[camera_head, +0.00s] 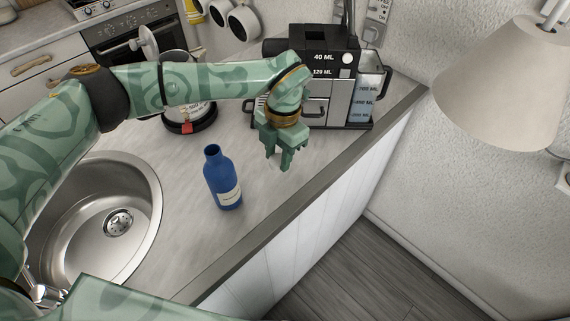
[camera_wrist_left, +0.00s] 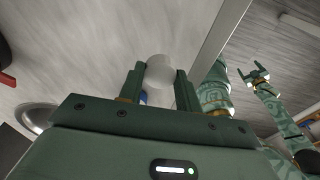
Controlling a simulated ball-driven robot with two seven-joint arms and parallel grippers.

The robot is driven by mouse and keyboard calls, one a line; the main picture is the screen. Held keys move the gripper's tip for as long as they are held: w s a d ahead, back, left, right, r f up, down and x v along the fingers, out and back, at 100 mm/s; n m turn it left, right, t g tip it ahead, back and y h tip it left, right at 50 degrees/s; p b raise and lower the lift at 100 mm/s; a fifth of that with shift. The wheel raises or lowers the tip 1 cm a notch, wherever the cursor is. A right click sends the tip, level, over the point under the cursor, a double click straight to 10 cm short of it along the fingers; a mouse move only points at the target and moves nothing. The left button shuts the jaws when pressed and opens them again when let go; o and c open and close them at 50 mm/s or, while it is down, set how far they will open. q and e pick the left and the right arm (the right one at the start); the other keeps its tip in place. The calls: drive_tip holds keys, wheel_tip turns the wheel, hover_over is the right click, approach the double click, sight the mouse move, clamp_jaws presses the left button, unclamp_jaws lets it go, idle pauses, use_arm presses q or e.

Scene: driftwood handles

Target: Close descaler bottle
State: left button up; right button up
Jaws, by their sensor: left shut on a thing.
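The blue descaler bottle (camera_head: 224,181) stands upright on the counter with its neck open at the top and a pale label low on its side. My left gripper (camera_head: 279,161) is to the right of the bottle and apart from it, pointing down over the counter. In the left wrist view its fingers are shut on a white round cap (camera_wrist_left: 159,72). In the head view the fingers mostly hide the cap. A bit of blue, likely the bottle (camera_wrist_left: 143,97), shows behind the gripper. My right gripper (camera_wrist_left: 255,76) shows empty and open in the left wrist view, over the floor.
A sink (camera_head: 139,194) lies left of the bottle. A coffee machine (camera_head: 312,60) with a water tank (camera_head: 366,96) stands behind my left gripper. A kettle-like pot (camera_head: 190,115) sits behind the forearm. The counter edge runs along the right; a lamp (camera_head: 512,85) hangs beyond.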

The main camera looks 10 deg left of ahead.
use_arm(q)
drive_tip(key=w+a+r, duration=0.2)
drive_tip(key=a+r, duration=0.6)
drive_tip(key=a, duration=0.4)
drive_tip(key=shift+w, duration=0.2)
use_arm(e)
drive_tip(key=shift+a+r, duration=0.1)
drive_tip(key=shift+r, duration=0.1)
use_arm(q)
drive_tip(key=shift+a, duration=0.1)
use_arm(e)
drive_tip(key=shift+o, duration=0.4)
drive_tip(key=shift+w, duration=0.15)
